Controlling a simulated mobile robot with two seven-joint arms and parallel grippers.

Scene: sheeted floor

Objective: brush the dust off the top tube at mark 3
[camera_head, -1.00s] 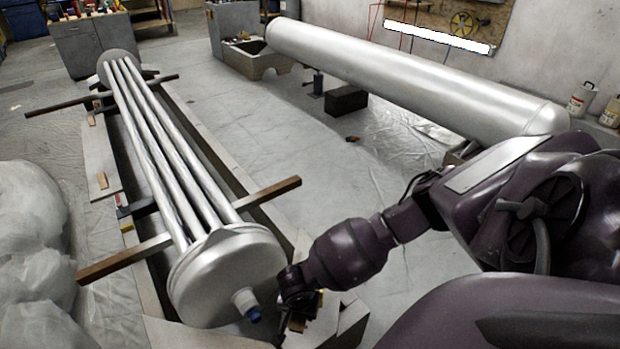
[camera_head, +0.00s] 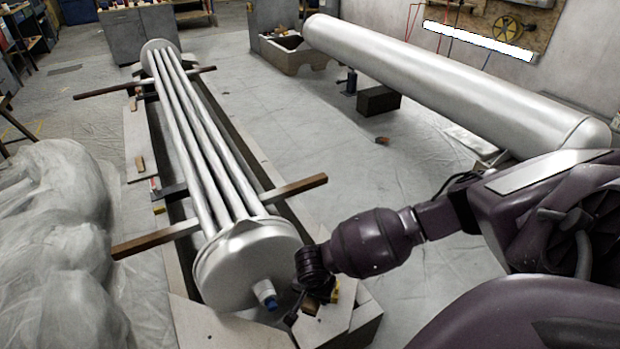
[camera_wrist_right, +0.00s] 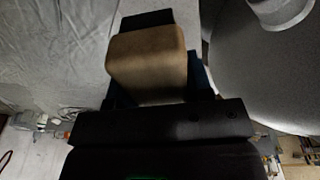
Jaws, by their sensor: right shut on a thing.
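The tube bundle (camera_head: 205,150) lies lengthwise on the left, several bright metal tubes running to a round end plate (camera_head: 250,262) with a blue-tipped stub (camera_head: 267,293). No mark numbers or dust can be made out on the tubes. My right gripper (camera_head: 318,292) is low beside the right edge of the end plate, apart from the tubes. In the right wrist view it is shut on a tan block (camera_wrist_right: 147,62), apparently the brush body; no bristles show. The end plate fills that view's upper right (camera_wrist_right: 270,70). My left gripper is out of view.
Wooden bars (camera_head: 155,238) cross under the bundle and stick out on both sides. A long metal cylinder (camera_head: 450,85) lies at the right. Clear plastic sheeting (camera_head: 55,240) is heaped at the left. The floor between bundle and cylinder is mostly open.

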